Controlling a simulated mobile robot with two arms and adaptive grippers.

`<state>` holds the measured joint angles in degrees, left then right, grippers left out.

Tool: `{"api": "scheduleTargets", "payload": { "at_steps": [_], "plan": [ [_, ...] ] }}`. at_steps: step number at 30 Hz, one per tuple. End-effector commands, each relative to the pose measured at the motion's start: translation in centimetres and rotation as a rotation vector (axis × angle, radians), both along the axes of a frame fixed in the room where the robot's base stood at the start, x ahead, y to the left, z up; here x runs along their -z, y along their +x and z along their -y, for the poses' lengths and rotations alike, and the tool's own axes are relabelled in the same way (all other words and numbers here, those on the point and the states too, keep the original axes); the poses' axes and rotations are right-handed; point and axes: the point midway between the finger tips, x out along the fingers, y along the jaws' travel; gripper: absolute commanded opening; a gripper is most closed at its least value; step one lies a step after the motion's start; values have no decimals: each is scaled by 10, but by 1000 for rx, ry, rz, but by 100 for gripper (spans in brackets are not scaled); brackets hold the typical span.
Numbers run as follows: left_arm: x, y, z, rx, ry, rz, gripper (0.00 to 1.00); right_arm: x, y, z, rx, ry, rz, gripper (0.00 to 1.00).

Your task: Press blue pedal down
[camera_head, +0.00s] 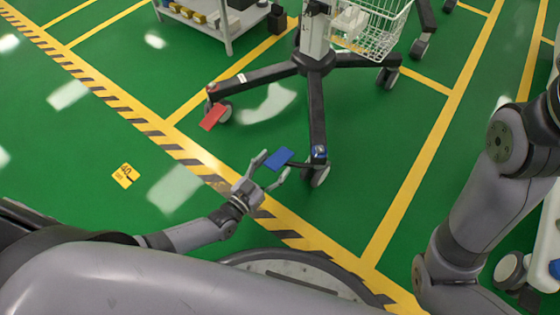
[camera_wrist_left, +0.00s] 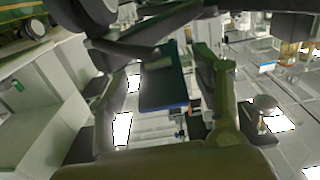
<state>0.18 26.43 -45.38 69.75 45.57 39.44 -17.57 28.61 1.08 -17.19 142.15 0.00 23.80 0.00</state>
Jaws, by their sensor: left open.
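The blue pedal (camera_head: 279,158) is a flat blue plate beside a caster leg of the dark cart base (camera_head: 315,62). A short dark bar joins it to the leg near the caster. My left gripper (camera_head: 273,167) is open and low, with its fingertips spread at the near side of the pedal. In the left wrist view the blue pedal (camera_wrist_left: 165,88) shows between the spread fingers; I cannot tell whether they touch it. My right arm comes in at the right, but its gripper is out of the picture.
A red pedal (camera_head: 213,118) sits by the cart's left caster. A wire basket (camera_head: 372,28) hangs on the cart's right side. A shelf unit (camera_head: 229,30) stands at the top left.

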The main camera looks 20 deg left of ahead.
Motion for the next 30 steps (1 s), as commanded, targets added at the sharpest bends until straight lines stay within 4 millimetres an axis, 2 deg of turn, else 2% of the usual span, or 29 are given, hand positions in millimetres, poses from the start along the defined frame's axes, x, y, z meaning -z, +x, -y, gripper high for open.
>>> {"api": "scheduleTargets", "payload": {
  "at_steps": [3, 7, 18, 30],
  "plan": [
    [2, 18, 7, 1, 0, 2, 60, 1, -8, -1, 1, -1, 28, 40],
    [2, 29, 10, 0, 0, 0, 60, -2, -13, -1, 2, -3, 42, 40],
    [0, 33, 12, 0, 1, -1, 60, -4, -15, -1, 3, -4, 49, 40],
    [0, 33, 12, 0, 1, -1, 33, -4, -15, -1, 3, -4, 48, 40]
  ]
}}
